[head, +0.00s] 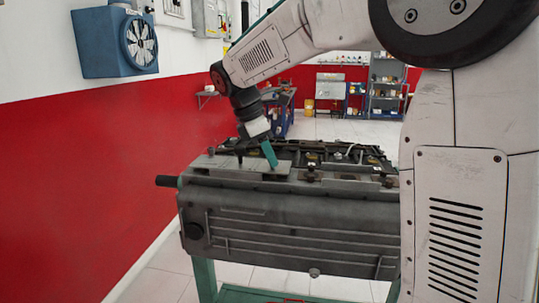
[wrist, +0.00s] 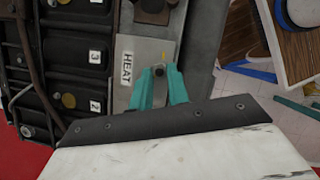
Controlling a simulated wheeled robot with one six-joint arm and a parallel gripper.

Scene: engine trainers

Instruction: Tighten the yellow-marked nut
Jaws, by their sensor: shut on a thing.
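My gripper (head: 271,155) points down onto the flat top plate of the grey engine block (head: 290,228), near its left end. A thin yellowish mark shows just beyond the fingertips, but the fingers hide most of the nut. In the head view the nut is hidden by the fingers.
The engine stands on a green stand (head: 205,280). Bolts and brackets (head: 312,173) rise from its top to the right of my gripper. Numbered black covers (wrist: 85,55) lie left of the fingers. A red and white wall with a blue fan box (head: 112,42) is at left.

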